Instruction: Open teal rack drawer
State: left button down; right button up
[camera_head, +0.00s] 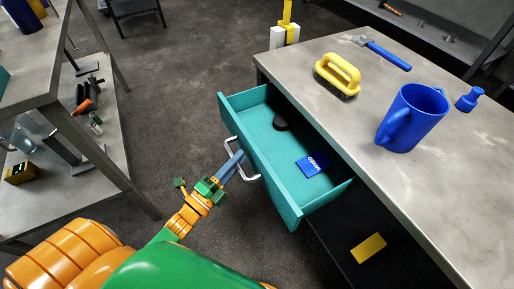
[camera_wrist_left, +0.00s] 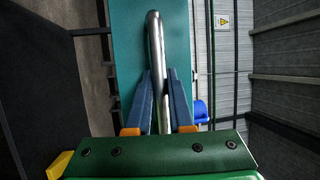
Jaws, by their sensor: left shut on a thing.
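The teal drawer (camera_head: 256,165) stands pulled out from under the grey worktop. Inside it lie a small blue box (camera_head: 313,165) and a dark rounded object (camera_head: 281,122). On its front is a silver bar handle (camera_head: 252,178). My left gripper (camera_head: 237,162) is at the handle, its blue fingers shut on the bar. In the left wrist view the handle (camera_wrist_left: 155,45) runs between the two fingers (camera_wrist_left: 159,88), with the teal drawer front (camera_wrist_left: 128,60) behind it. My right gripper is not in view.
On the worktop (camera_head: 440,185) are a blue jug (camera_head: 412,118), a yellow-handled brush (camera_head: 338,75), a blue-handled hammer (camera_head: 385,52) and a small blue bottle (camera_head: 469,99). A yellow block (camera_head: 368,248) lies below. A shelf unit (camera_head: 130,180) stands at left; floor between is clear.

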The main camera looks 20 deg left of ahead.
pick_arm(q)
jog(key=s+a, duration=0.5)
jog(key=s, duration=0.1)
jog(key=shift+s, duration=0.15)
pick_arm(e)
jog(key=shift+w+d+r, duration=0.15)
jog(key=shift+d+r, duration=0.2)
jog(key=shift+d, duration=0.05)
pick_arm(q)
jog(key=c, duration=0.8)
grip_release()
jog(key=v, duration=0.7)
jog(key=shift+b, duration=0.3)
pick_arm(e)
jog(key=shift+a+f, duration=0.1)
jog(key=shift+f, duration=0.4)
